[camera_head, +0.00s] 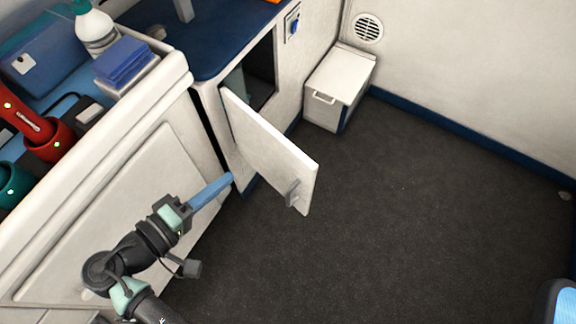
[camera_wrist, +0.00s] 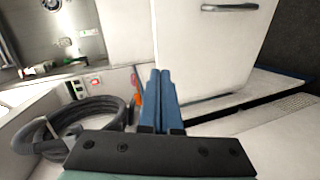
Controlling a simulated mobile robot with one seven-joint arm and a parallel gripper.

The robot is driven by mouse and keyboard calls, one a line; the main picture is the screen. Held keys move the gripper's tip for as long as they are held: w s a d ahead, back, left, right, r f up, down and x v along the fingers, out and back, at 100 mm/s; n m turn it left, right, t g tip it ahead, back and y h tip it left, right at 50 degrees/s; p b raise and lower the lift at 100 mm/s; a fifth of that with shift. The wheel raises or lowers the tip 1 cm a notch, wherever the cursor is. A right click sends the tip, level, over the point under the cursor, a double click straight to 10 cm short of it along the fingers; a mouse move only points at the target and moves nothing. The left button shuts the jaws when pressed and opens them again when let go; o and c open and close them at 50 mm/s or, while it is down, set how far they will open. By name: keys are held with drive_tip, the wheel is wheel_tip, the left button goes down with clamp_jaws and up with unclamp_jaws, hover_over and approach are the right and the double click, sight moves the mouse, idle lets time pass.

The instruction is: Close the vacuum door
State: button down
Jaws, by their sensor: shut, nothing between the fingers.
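The white vacuum door (camera_head: 268,148) stands wide open from the cabinet under the blue counter, with a grey handle (camera_head: 292,192) near its free edge. In the wrist view the door (camera_wrist: 205,45) fills the upper middle, with its handle (camera_wrist: 230,7) at the top. My gripper (camera_head: 228,179) is shut and empty, with its blue fingers together, left of the door and low beside it. The shut fingers also show in the wrist view (camera_wrist: 160,76), where they overlap the door's left edge; I cannot tell whether they touch it. The compartment (camera_head: 258,72) is dark and partly hidden by the door.
A coiled black hose (camera_wrist: 85,120) and a panel with a red switch (camera_wrist: 95,82) show in the wrist view. A white box (camera_head: 337,88) stands right of the cabinet. The dark floor (camera_head: 420,200) right of the door is clear.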

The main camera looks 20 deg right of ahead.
drive_tip(key=s+f+h+b, duration=0.2)
drive_tip(key=s+f+h, duration=0.1)
drive_tip(key=s+f, duration=0.25)
approach(300, 161)
drive_tip(key=shift+n, duration=0.4)
drive_tip(key=x, duration=0.7)
drive_tip(key=shift+b, duration=0.4)
drive_tip(key=shift+a, duration=0.1)
